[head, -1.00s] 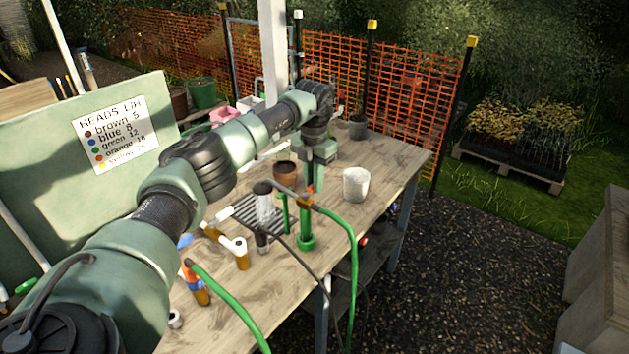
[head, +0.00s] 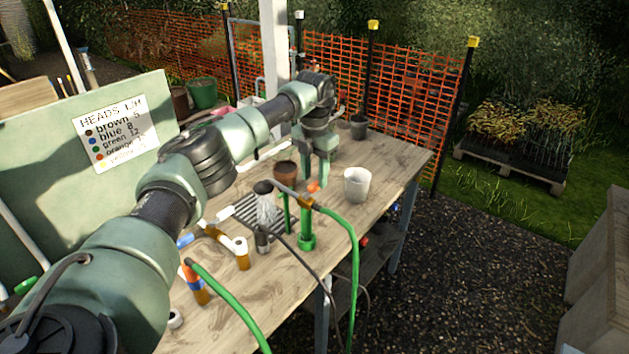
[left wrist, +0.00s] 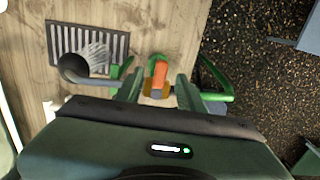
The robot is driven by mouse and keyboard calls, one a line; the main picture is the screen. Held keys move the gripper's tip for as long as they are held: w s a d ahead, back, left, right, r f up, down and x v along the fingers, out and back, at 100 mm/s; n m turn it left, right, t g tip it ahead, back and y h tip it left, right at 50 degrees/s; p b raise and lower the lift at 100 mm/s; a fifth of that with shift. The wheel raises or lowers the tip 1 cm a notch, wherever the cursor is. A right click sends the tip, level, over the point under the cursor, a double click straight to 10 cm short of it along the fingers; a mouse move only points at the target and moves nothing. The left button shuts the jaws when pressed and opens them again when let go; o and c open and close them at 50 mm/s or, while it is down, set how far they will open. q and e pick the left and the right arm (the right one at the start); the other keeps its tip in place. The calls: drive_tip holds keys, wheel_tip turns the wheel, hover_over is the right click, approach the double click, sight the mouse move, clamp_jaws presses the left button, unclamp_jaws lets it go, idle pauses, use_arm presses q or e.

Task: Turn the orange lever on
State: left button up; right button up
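The orange lever (head: 313,187) sits by a brown fitting (head: 306,202) on top of a green upright pipe (head: 306,225) on the bench. My left gripper (head: 315,181) is just beyond and above the lever in the head view, fingers pointing down. In the left wrist view the orange lever (left wrist: 160,73) shows between the two green fingers (left wrist: 158,88), with gaps on both sides. The gripper is open and empty. Whether a finger touches the lever cannot be told. My right gripper is in no view.
A green hose (head: 352,255) runs from the fitting over the bench edge. A brown pot (head: 286,172) and a white pot (head: 356,184) stand near the gripper.

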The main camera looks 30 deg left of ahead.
sight(314, 184)
use_arm(q)
wheel_tip(314, 184, up, 6)
drive_tip(key=shift+d+r+b, duration=0.1)
drive_tip(key=shift+b, duration=0.6)
